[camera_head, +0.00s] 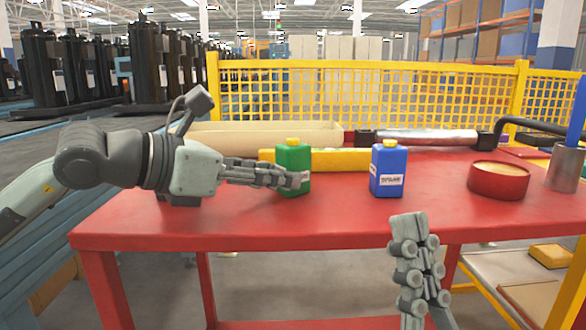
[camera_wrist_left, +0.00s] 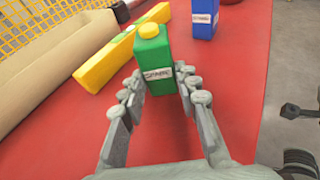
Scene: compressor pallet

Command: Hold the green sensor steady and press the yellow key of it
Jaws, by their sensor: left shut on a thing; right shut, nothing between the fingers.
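The green sensor (camera_head: 293,159) stands upright on the red table, with its yellow key (camera_head: 292,142) on top. My left gripper (camera_head: 290,179) is shut on the lower part of the green sensor, reaching in from the left. In the left wrist view the green sensor (camera_wrist_left: 155,62) sits between the two fingers, and its yellow key (camera_wrist_left: 149,30) is uncovered. My right gripper (camera_head: 408,222) is shut and empty, pointing up in front of the table's near edge, to the right of and nearer than the green sensor.
A blue sensor (camera_head: 388,170) stands right of the green one. A yellow bar (camera_head: 340,160) lies close behind. A red round tin (camera_head: 498,180) and a grey cup (camera_head: 564,168) stand at the right. A beige tray (camera_head: 230,135) lies at the back. The red table's (camera_head: 330,215) front middle is clear.

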